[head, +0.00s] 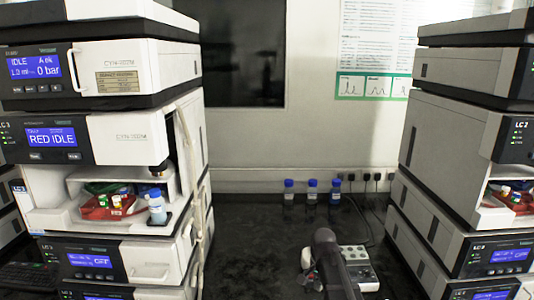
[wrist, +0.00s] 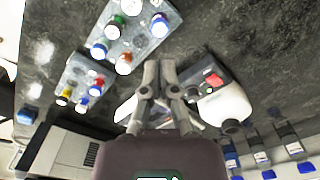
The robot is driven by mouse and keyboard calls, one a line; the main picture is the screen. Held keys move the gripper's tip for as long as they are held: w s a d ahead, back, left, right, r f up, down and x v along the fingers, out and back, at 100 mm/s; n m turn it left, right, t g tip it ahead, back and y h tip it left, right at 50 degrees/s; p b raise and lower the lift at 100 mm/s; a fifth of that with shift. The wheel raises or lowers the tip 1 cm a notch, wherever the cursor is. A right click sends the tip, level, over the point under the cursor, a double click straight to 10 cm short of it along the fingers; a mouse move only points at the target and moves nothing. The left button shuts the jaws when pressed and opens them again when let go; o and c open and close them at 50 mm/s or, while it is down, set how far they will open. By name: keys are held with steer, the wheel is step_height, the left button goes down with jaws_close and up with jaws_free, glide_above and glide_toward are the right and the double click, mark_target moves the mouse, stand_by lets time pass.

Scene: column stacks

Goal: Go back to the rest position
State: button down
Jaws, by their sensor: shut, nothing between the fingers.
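My gripper (wrist: 159,68) shows in the wrist view with its two grey fingers close together and nothing between them. It hangs over the dark speckled bench (wrist: 220,40), apart from the racks around it. In the head view a dark link of my arm (head: 330,262) stands at the bottom middle, in front of a grey rack (head: 358,268); the fingers are not clear there.
Instrument stacks stand left (head: 150,85) and right (head: 440,130). Several blue-capped bottles (head: 312,192) stand by the back wall.

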steer(key=s+r+n+p, duration=0.1)
steer(key=s+r+n, duration=0.1)
steer(key=s+n, duration=0.6)
steer(key=s, duration=0.6)
steer(key=shift+s+n+p, duration=0.15)
steer(key=shift+n+p, duration=0.25)
steer(key=shift+d, duration=0.1)
